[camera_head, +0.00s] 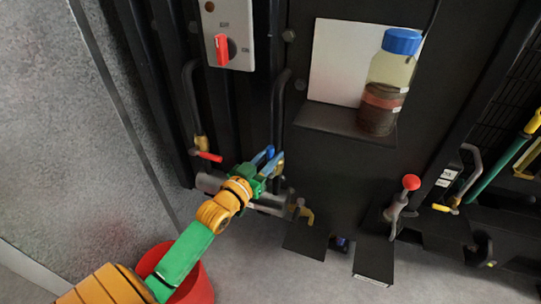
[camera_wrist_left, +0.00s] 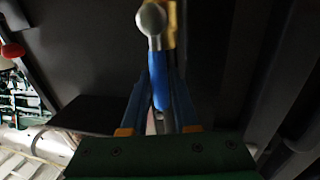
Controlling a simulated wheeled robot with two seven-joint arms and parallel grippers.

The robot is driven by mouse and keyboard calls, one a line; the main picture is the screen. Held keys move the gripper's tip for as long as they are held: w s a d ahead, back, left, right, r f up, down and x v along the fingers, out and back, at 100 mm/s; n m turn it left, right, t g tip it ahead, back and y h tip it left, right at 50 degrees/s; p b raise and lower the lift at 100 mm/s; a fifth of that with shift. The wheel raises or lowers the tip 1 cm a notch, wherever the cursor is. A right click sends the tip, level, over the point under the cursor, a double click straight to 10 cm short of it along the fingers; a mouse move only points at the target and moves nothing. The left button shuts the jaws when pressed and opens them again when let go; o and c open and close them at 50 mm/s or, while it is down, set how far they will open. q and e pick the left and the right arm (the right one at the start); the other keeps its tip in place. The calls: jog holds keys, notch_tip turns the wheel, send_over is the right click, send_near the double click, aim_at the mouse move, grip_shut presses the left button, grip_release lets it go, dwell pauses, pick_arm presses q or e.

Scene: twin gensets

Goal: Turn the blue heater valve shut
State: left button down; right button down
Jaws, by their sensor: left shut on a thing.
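The blue heater valve (camera_wrist_left: 161,90) shows in the left wrist view as a blue lever running from a brass-coloured body with a round grey end. My left gripper (camera_wrist_left: 160,98) is shut on this lever, with one blue finger on each side of it. In the head view my left gripper (camera_head: 268,159) is at the dark machine panel, beside a black hose and above a grey pipe. There the lever is mostly hidden by the fingers and cannot be told apart from them. My right gripper is in neither view.
A red-knobbed lever (camera_head: 410,184) stands further right. A blue-capped jar (camera_head: 388,82) stands on a shelf above. A red bucket (camera_head: 197,288) is below my arm.

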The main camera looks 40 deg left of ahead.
pick_arm(q)
jog(key=shift+a, duration=0.1)
dwell(0.4)
jog(key=s+a+f+n+t+y+b, duration=0.1)
jog(key=a+f+n+y+b, duration=0.3)
jog(key=n, duration=1.6)
jog(key=shift+s+a+f+t+b, duration=0.3)
jog(key=shift+a+f+b, duration=0.8)
jog(key=shift+f+b, duration=0.1)
jog(key=shift+f+n, duration=0.1)
jog(key=shift+n, duration=0.2)
jog(key=c, duration=0.7)
grip_release()
jog(key=shift+w, duration=0.1)
